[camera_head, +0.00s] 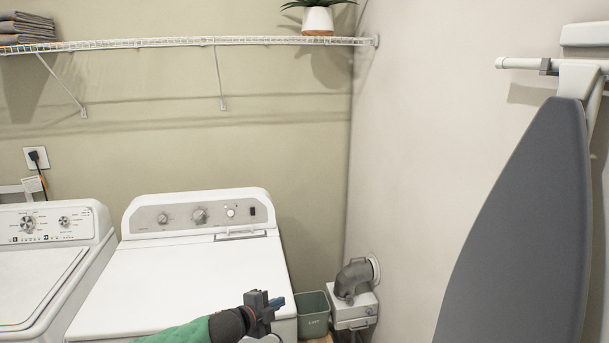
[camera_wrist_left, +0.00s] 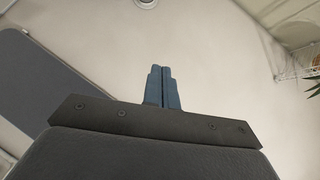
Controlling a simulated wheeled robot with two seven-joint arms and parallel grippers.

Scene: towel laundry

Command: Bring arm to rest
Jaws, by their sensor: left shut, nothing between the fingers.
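My left gripper (camera_head: 277,302) is low in the head view, in front of the dryer's right front part, its arm coming in from the lower left with a green sleeve. Its blue fingers (camera_wrist_left: 163,88) are pressed together in the left wrist view, with nothing between them. The wrist camera faces the pale wall and ceiling. My right gripper is in neither view.
A white dryer (camera_head: 175,270) stands beside a white washer (camera_head: 40,275). A grey-green bin (camera_head: 313,314) and a vent box (camera_head: 352,306) are right of the dryer. An ironing board (camera_head: 525,225) hangs at right. A wire shelf (camera_head: 150,43) holds folded towels (camera_head: 27,27) and a plant pot (camera_head: 317,21).

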